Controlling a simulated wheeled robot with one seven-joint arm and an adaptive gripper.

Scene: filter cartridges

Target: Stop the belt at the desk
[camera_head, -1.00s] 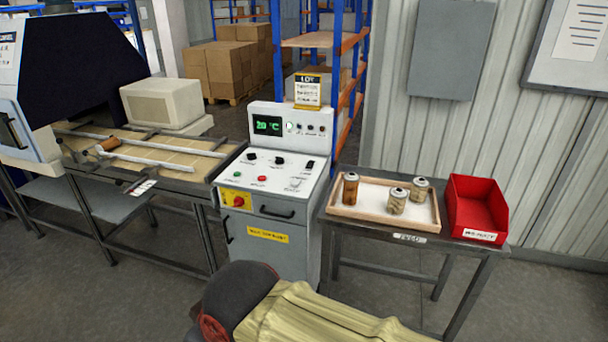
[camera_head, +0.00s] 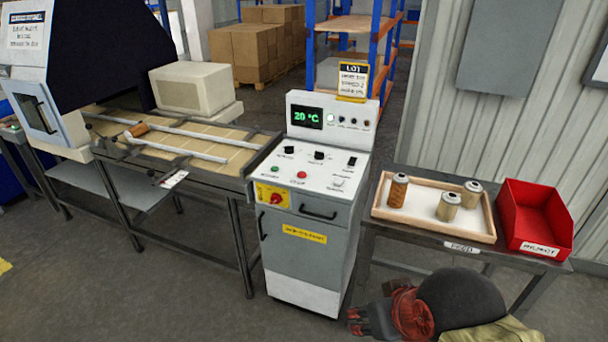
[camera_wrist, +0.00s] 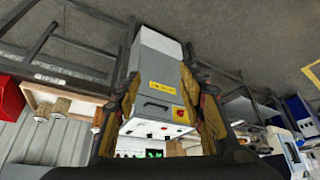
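The control desk (camera_head: 315,250) stands at the belt's right end, its green display reading 20 °C. Its sloping top has a green button (camera_head: 275,169), a red button (camera_head: 301,174), several black switches and a white switch (camera_head: 338,184). A red knob on a yellow plate (camera_head: 274,196) is on the front. The belt (camera_head: 195,145) carries a brown cartridge (camera_head: 137,130). My gripper (camera_head: 362,322) is low, in front of the desk and side table, apart from both. In the wrist view its fingers are spread and empty, with the desk (camera_wrist: 160,75) seen between them.
A side table right of the desk bears a wooden tray (camera_head: 440,232) with three cartridges and a red reject bin (camera_head: 535,215). A lot card (camera_head: 352,80) stands on the desk's top. A beige box (camera_head: 193,88) sits behind the belt.

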